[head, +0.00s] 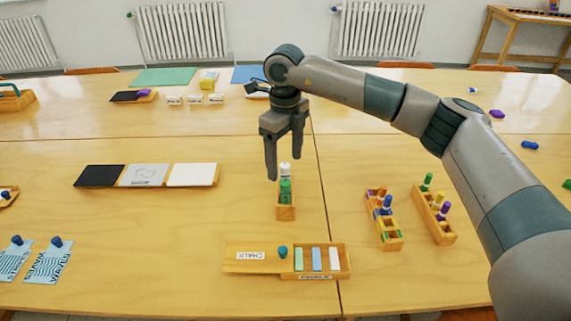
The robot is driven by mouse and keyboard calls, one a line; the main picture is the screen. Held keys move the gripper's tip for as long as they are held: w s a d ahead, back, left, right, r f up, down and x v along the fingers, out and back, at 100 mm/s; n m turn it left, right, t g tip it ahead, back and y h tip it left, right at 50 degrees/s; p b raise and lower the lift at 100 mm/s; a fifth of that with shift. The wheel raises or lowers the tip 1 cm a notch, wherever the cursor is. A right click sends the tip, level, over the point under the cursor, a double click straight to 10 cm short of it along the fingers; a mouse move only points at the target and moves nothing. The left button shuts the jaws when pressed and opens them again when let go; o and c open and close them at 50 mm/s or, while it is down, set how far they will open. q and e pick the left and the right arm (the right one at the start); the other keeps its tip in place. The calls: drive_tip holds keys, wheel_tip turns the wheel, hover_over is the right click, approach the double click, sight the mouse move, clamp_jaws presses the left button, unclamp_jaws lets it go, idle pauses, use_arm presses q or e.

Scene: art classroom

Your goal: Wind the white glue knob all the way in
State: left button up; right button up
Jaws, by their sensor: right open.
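A small wooden holder (286,213) stands near the middle of the table. A green upright piece (285,190) is in it, and a white knob-like piece (285,168) shows just above and behind the green one. I cannot tell whether the two are joined. My right gripper (284,163) points down from above with its fingers apart, one on each side of the white piece in the picture. I see no clear contact, and the depth between them is hard to judge. My left gripper is not in view.
In front lies a chalk box (340,272) with its lid (250,267) beside the colored sticks. Two wooden racks (396,244) (447,238) with colored pieces stand to the right. A black, grey and white panel row (192,174) lies left. Bare table lies between them.

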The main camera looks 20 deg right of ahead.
drive_tip(key=shift+r, duration=0.15)
idle(0.4)
drive_tip(key=shift+r+p, duration=0.6)
drive_tip(key=shift+r, duration=0.45)
drive_tip(key=shift+r+p, duration=0.85)
drive_tip(key=shift+r, duration=1)
